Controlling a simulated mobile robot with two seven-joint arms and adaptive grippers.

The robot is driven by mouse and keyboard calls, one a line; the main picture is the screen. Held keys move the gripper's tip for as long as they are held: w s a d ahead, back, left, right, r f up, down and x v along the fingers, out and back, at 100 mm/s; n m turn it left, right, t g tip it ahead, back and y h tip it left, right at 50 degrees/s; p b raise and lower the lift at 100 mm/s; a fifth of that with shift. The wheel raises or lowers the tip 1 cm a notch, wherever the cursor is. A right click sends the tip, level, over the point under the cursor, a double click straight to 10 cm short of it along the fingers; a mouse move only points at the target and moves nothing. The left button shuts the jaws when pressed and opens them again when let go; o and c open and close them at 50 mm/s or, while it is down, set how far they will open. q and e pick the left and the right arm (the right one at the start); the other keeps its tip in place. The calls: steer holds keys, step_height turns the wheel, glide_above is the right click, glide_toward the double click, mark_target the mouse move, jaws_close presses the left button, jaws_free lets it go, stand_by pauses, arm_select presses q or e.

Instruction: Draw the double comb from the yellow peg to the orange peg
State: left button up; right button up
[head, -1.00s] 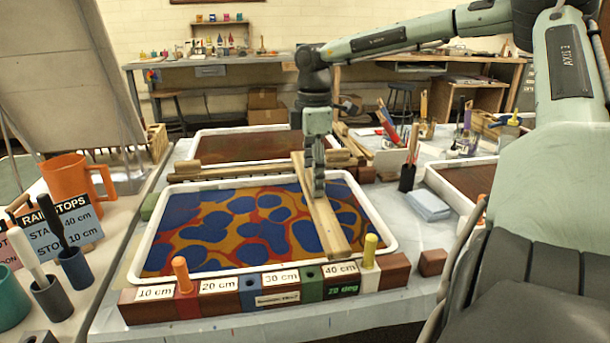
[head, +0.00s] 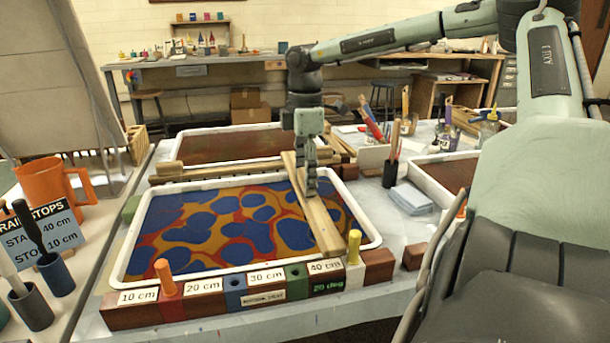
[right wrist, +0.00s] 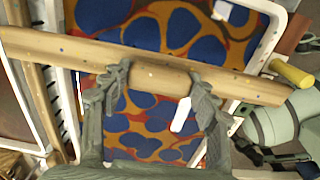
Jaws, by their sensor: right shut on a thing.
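The double comb (head: 322,222) is a long wooden bar lying front to back across the right part of the marbling tray (head: 122,262). My right gripper (head: 311,192) is shut around the bar's middle; in the right wrist view, its fingers (right wrist: 148,85) straddle the comb (right wrist: 50,48). The teeth are hidden, so I cannot tell how they meet the surface. The yellow peg (head: 354,247) stands in the white block, just right of the comb's near end. It also shows in the right wrist view (right wrist: 292,75). The orange peg (head: 165,277) stands in the red block at left. My left gripper is not in view.
The front rail (head: 205,287) carries labels from 10 cm to 40 cm, with empty holes in the blue and green blocks. A second tray (head: 180,149) lies behind. A cup of brushes (head: 390,172) and blue sheets (head: 412,198) stand right. An orange mug (head: 45,185) is left.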

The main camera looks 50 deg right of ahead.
steer(key=shift+d+f+b, duration=0.1)
steer(key=shift+f+b, duration=0.8)
steer(key=shift+f, duration=0.15)
steer(key=shift+f, duration=0.2)
steer(key=shift+w+a+f+b, duration=0.1)
steer(key=shift+w+a+b, duration=0.2)
steer(key=shift+a+b, duration=0.2)
steer(key=shift+w+a+b, duration=0.65)
steer(key=shift+w+a, duration=0.2)
steer(key=shift+a, duration=0.15)
steer(key=shift+w+a+b, duration=0.65)
steer(key=shift+w+a, duration=0.15)
steer(key=shift+a, duration=0.2)
steer(key=shift+w+a, duration=0.3)
steer(key=shift+a, duration=0.2)
steer(key=shift+w+a+f+b, duration=0.1)
steer(key=shift+w+a+b, duration=0.45)
steer(key=shift+w+a, duration=0.4)
steer(key=shift+w+a+b, duration=0.55)
steer(key=shift+w+a, duration=0.2)
steer(key=shift+a, duration=0.3)
steer(key=shift+w+a, duration=0.85)
steer(key=shift+a, duration=0.15)
